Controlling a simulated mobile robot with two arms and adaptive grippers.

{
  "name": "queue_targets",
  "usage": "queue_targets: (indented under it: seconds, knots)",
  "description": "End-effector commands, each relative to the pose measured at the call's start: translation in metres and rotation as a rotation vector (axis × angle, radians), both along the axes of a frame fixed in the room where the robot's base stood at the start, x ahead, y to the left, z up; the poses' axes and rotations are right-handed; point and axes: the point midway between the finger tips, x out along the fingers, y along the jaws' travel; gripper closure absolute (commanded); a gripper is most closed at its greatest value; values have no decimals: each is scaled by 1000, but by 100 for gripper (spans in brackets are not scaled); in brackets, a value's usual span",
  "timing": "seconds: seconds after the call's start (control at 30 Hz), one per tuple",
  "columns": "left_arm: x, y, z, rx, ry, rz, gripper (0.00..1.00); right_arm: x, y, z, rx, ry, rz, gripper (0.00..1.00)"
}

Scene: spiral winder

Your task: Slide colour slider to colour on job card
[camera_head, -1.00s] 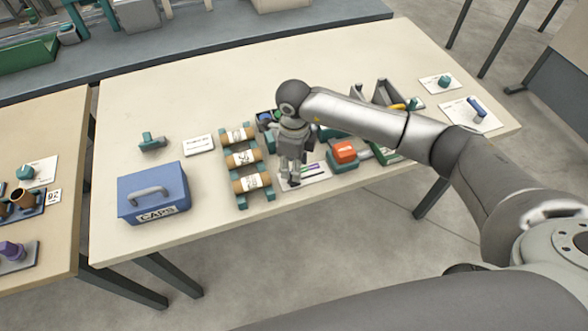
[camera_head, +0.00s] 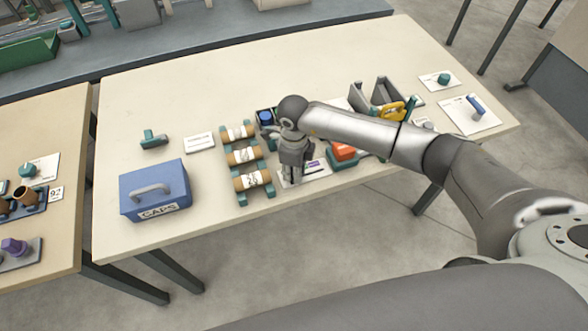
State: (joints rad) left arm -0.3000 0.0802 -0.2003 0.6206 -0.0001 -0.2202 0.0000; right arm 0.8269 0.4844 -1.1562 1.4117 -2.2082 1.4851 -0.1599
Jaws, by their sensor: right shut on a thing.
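My right gripper (camera_head: 291,178) points down over the left end of a white plate (camera_head: 322,173) with purple and dark marks, near the table's front edge. It is shut on a small part there, which I take to be the colour slider. The fingers hide that part, and its colour setting cannot be read. The purple mark shows just right of the fingers. I cannot tell which card is the job card; a white card (camera_head: 199,143) with small print lies left of the rack. My left gripper is not in view.
A teal rack (camera_head: 241,202) with several labelled brown rolls stands close left of my gripper. An orange-topped block (camera_head: 342,151) is close on the right, partly under my arm. A blue CAPS box (camera_head: 155,190) stands at the left. The table's back middle is clear.

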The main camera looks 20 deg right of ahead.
Motion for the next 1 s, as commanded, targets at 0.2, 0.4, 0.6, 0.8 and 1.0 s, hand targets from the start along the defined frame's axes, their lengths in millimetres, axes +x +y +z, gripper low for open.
queue_targets:
  seconds: [0.2, 0.4, 0.6, 0.8, 1.0]
  knots:
    - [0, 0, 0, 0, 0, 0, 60, 1, 0, 0, 2, -3, 0, 100]
    - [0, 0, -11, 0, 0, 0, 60, 3, -29, -3, -2, -5, -4, 100]
    - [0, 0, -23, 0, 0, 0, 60, 4, -66, -2, -1, -5, -3, 100]
    - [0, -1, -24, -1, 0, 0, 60, 4, -77, 1, -1, -4, -1, 100]
    - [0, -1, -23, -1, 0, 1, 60, 4, -78, 1, -4, -4, -2, 100]
